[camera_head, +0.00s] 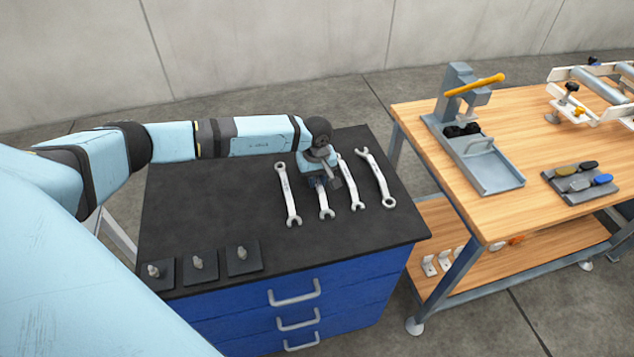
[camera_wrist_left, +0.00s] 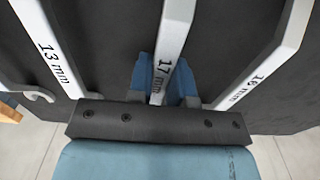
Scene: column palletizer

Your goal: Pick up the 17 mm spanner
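The 17 mm spanner (camera_head: 323,203) is a silver spanner on the black top of the blue drawer cabinet, second from the left in a row of spanners. My left gripper (camera_head: 319,184) points down over it and hides its upper part. In the left wrist view, the spanner (camera_wrist_left: 168,62) with its "17 mm" mark runs between the two blue fingers of my left gripper (camera_wrist_left: 164,80). The fingers are close to both its sides; whether they press on it I cannot tell. The spanner seems to lie on the top. My right gripper is not in view.
The 13 mm spanner (camera_wrist_left: 48,50) and the 16 mm spanner (camera_wrist_left: 262,70) lie on either side. Three dark plates with fittings (camera_head: 199,265) sit at the cabinet's front left. A wooden workbench (camera_head: 510,145) with a press (camera_head: 460,110) stands to the right.

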